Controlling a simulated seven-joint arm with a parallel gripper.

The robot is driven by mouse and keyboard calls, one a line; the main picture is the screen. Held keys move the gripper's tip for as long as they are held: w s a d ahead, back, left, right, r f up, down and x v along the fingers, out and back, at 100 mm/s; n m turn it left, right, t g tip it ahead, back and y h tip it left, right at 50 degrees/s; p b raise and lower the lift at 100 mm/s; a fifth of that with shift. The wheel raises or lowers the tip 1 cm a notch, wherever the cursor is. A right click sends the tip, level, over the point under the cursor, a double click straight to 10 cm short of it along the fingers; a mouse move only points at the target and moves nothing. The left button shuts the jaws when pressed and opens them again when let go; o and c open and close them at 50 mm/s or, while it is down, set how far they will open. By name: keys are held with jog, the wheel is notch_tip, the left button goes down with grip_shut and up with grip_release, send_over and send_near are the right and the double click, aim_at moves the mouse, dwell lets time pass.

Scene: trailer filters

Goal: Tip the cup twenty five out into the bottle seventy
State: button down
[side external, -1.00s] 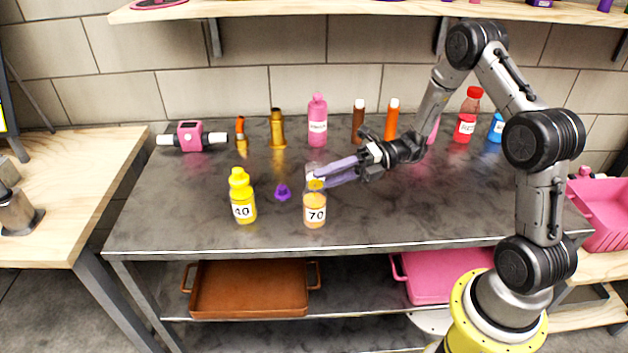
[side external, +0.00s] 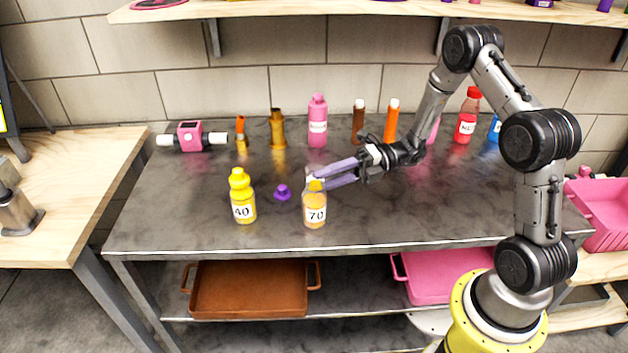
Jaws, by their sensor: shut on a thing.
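The bottle labelled 70 (side external: 315,212) stands upright on the dark table, with orange-yellow contents showing through its clear wall. My gripper (side external: 318,180) is at the bottle's top, its long purple fingers reaching in from the right. It is shut on a small clear cup (side external: 316,184) with a yellow-orange patch, held at the bottle's mouth. The cup appears tilted, but its exact angle and any label are too small to tell. Whether the cup touches the bottle's rim cannot be told.
A yellow bottle labelled 40 (side external: 242,197) stands left of the bottle. A purple stopper (side external: 282,192) lies between them. A pink bottle (side external: 317,122), brown tube (side external: 358,121), orange tube (side external: 391,121) and red bottle (side external: 467,117) stand at the back. The front table (side external: 400,220) is clear.

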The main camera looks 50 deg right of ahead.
jog(key=shift+w+d+r+m+y+b, duration=0.1)
jog(key=shift+r+m+y+b, duration=0.15)
jog(key=shift+m, duration=0.5)
jog(key=shift+w+d+r+m+y+b, duration=0.15)
jog(key=shift+m+y, duration=0.2)
jog(key=shift+m, duration=0.4)
dwell(2.5)
jog(key=shift+w+d+r+m+t+y, duration=0.1)
jog(key=shift+d+r+m+t+y, duration=0.2)
jog(key=shift+m, duration=0.55)
jog(key=shift+w+a+m+t+y, duration=0.1)
jog(key=shift+m+t, duration=0.3)
jog(key=shift+m, duration=0.45)
dwell(2.3)
